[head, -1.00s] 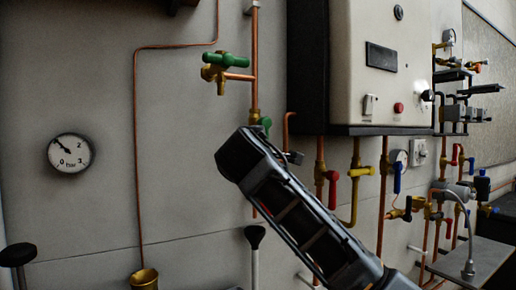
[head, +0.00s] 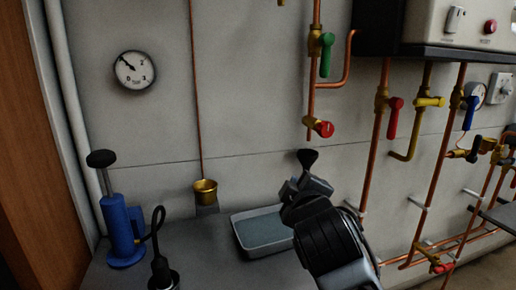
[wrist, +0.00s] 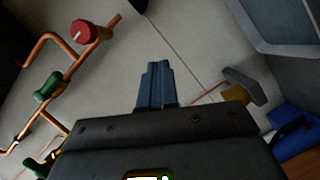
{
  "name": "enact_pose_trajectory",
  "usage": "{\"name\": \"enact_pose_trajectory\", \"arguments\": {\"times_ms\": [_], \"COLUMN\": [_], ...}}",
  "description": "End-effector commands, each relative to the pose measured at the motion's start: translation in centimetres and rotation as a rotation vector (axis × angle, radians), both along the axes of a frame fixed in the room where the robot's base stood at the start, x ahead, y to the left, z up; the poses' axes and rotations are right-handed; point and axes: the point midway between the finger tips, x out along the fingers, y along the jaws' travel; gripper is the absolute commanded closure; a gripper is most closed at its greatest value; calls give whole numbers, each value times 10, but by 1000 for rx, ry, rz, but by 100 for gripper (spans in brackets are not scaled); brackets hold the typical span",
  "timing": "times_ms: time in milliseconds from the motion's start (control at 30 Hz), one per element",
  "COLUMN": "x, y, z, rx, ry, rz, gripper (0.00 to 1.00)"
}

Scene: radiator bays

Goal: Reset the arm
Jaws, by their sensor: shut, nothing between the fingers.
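My gripper (head: 305,186) is at lower centre-right in the head view, in front of the tiled wall and above the right end of the grey tray. It holds nothing. In the wrist view its two blue-grey fingers (wrist: 156,85) lie together, shut. My dark forearm comes up from the bottom edge of the head view. A black knob (head: 307,157) shows just beyond the gripper; whether they touch I cannot tell.
A grey tray (head: 240,245), a brass cup (head: 205,191) and a blue pump (head: 118,228) stand left of my gripper. Copper pipes with a red knob (head: 322,129) and a green lever (head: 326,55) rise behind. A boiler (head: 430,48) hangs upper right.

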Motion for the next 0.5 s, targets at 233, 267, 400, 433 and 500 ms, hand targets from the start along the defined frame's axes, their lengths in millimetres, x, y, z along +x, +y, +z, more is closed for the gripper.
{"name": "enact_pose_trajectory", "arguments": {"times_ms": [233,267,400,433,500], "x": [-72,-82,-128,-138,-163], "y": [2,1,-4,-6,-10], "z": [-86,-95,-130,-136,-151], "rx": [250,278,406,431,491], "ry": [53,57,78,81,91], "rz": [27,28,20,16,6], "gripper": [100,100,100,100,100]}}
